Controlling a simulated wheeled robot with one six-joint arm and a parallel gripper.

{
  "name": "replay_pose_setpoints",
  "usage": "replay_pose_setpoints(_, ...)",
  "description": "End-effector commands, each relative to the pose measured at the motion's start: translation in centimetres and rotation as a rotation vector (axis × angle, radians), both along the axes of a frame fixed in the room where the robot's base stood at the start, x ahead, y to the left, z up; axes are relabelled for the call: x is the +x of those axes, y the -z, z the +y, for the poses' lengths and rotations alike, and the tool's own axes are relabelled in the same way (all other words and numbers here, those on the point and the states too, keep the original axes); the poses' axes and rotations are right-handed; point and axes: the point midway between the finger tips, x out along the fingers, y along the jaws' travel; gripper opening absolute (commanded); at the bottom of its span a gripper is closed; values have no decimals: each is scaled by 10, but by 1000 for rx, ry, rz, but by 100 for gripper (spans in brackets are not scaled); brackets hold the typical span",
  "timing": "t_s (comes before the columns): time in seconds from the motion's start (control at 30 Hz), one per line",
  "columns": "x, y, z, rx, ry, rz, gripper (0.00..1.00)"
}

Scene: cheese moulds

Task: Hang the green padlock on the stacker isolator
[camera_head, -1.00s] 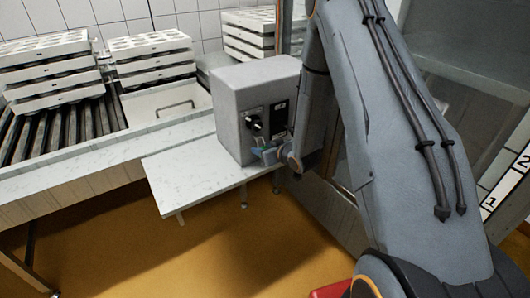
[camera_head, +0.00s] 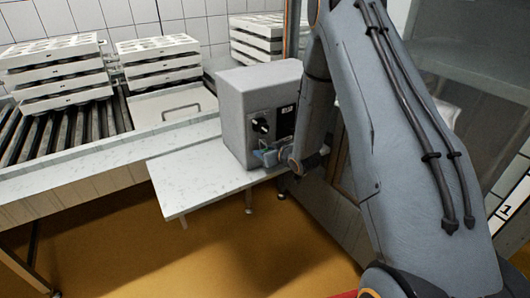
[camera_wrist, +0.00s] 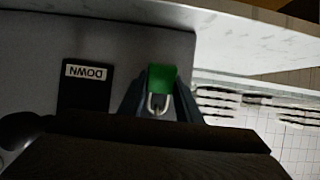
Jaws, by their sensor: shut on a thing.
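The green padlock (camera_wrist: 162,78) is between the two fingers of my gripper (camera_wrist: 162,95) in the wrist view, its pale shackle (camera_wrist: 158,104) towards the picture's bottom. My gripper is shut on it. In the head view my gripper (camera_head: 270,157) is at the lower front of the grey isolator box (camera_head: 243,95), below its dark knob (camera_head: 260,125). The padlock cannot be made out there. In the wrist view the box face (camera_wrist: 35,60) fills the left, with an upside-down "DOWN" plate (camera_wrist: 88,92). Whether the shackle touches any part of the isolator is unclear.
The box stands on a pale marble-like shelf (camera_head: 195,185). A counter (camera_head: 60,180) with rollers and stacks of white moulds (camera_head: 160,62) is at left. A metal-framed cabinet is close to my arm on the right. The orange floor (camera_head: 190,260) in front is clear.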

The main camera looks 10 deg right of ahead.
Motion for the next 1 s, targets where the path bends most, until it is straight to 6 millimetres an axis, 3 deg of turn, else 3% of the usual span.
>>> replay_pose_setpoints(0.4, 0, 0, 0, 0, 0, -1, 4)
replay_pose_setpoints(0.43, 0, 0, 0, 0, 0, -1, 34)
replay_pose_setpoints(0.53, 0, 0, 0, 0, 0, -1, 51)
replay_pose_setpoints(0.87, -1, -1, -1, 0, 0, 0, 53)
replay_pose_setpoints(1.0, -12, -7, -5, 0, 1, -2, 53)
